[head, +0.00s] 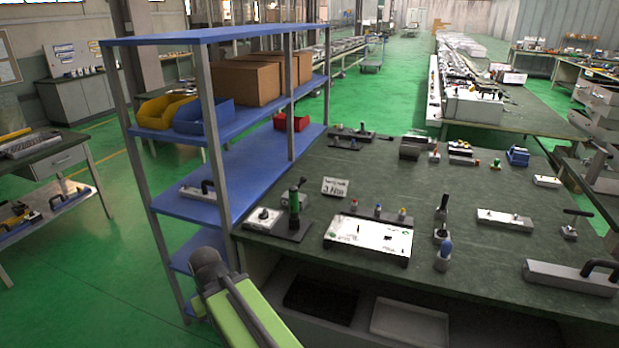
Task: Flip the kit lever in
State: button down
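I cannot tell for certain which part is the kit lever. A white kit panel (368,238) lies on the dark green workbench (330,165), with small coloured knobs along its back edge. My green arm link shows at the bottom left, in front of the bench and shelf. My gripper's fingertips are not visible.
A blue shelf rack (262,160) with cardboard boxes (245,82) and coloured bins stands close on the left. A long grey bar with a black handle (570,277) lies at the bench's front right. Trays (410,322) sit under the bench. Green floor is open at left.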

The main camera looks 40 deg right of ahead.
aim_at(303, 179)
jog(key=i, duration=0.85)
jog(key=u, duration=0.05)
